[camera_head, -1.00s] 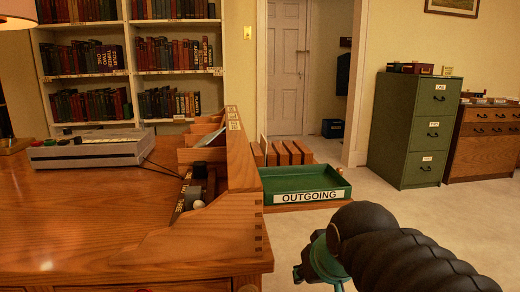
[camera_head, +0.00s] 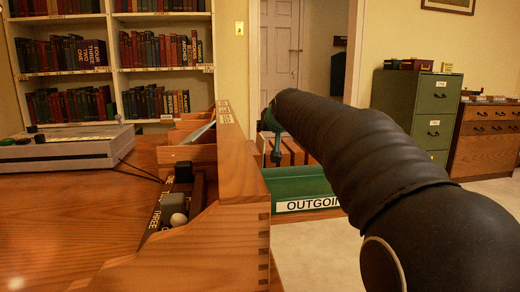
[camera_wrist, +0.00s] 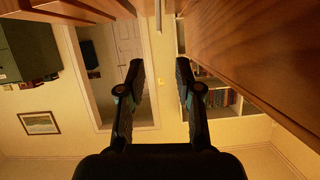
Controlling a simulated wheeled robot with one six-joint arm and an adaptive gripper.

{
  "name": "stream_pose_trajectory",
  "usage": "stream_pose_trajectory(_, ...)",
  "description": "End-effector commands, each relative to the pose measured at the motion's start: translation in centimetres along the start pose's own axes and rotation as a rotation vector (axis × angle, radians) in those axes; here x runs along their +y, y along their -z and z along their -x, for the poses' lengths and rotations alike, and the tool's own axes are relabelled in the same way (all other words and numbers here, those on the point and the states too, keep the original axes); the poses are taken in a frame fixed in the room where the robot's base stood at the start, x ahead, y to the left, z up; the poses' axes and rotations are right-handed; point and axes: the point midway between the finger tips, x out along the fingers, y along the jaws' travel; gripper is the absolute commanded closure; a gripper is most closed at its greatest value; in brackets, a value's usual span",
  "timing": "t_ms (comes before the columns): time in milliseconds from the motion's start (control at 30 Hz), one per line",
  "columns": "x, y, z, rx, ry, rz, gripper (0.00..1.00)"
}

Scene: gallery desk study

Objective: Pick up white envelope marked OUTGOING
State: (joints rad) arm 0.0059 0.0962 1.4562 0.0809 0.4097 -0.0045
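The word OUTGOING is on the front label of a green tray (camera_head: 300,187), right of the desk in the head view; my arm covers its right end. I see no envelope with readable markings. A thin pale upright edge (camera_wrist: 158,14) shows beyond the fingertips in the wrist view, roughly in line with the gap; it may be an envelope seen edge-on. My gripper (camera_wrist: 160,72) is open, with nothing between its fingers. In the head view my gripper (camera_head: 273,135) is partly hidden by my arm, above the tray near the wooden slots behind it.
The desk's wooden organizer (camera_head: 237,165) stands close left of my gripper, with a pale flat item (camera_head: 200,131) in a slot. A wooden slotted rack (camera_head: 293,152) is behind the tray. A green filing cabinet (camera_head: 425,105) stands at right. Carpet lies open in front of it.

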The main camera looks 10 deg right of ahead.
Motion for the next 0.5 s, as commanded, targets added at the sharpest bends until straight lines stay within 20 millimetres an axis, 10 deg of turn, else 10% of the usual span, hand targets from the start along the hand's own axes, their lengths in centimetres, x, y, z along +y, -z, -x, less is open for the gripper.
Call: stream_pose_trajectory(500, -0.5, -0.2, -6.3, -0.002, 0.006, 0.003, 0.66)
